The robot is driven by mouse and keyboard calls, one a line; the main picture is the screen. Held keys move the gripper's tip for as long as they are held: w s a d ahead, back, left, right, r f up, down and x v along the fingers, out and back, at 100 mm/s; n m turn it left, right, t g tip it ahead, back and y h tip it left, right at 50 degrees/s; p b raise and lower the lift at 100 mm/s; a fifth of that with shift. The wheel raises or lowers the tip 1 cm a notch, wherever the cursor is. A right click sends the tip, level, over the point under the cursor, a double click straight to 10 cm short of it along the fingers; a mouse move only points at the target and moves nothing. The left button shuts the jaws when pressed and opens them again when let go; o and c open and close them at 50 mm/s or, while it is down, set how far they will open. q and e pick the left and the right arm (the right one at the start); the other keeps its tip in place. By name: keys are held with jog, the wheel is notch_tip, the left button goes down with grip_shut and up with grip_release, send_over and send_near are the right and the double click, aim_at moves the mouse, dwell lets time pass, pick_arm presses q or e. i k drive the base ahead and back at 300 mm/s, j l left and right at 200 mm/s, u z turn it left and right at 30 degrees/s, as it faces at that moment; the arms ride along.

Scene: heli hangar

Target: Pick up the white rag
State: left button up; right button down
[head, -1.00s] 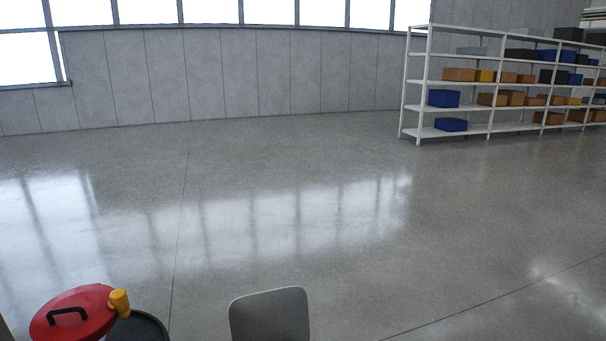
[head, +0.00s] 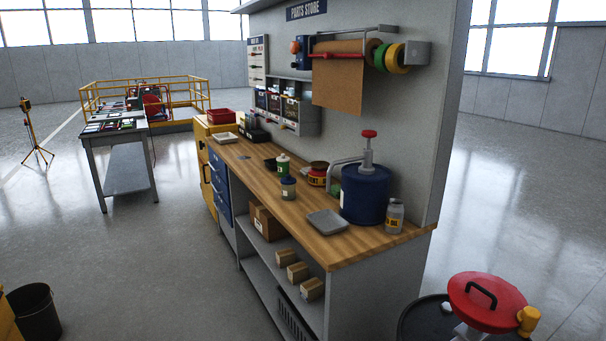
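I cannot make out a white rag for certain. A small white patch (head: 447,307) shows at the dark round drum (head: 413,316) at the bottom right, beside a red lid (head: 487,300) with a black handle and a yellow knob. It is too small to tell whether this is the rag. Neither of my grippers shows in the head view.
A wooden-topped workbench (head: 330,244) fills the middle, bearing a blue pump canister (head: 364,195), a grey tray (head: 327,222), a jar (head: 394,216) and small cans. A black bucket (head: 34,308) stands bottom left. Floor left of the bench is clear.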

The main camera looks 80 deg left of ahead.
aim_at(304, 172)
jog(key=u, duration=2.4)
jog(key=i+j+u, duration=0.9)
jog(key=i+u, duration=0.15)
jog(key=i, duration=0.25)
jog(key=i+u, duration=0.35)
jog(key=i+j+z, duration=0.15)
jog(key=i+z, duration=0.25)
jog(key=i, duration=0.15)
jog(key=i+j+z, duration=0.4)
jog(key=i, duration=0.15)
jog(key=i+j+z, duration=0.4)
jog(key=i, duration=0.1)
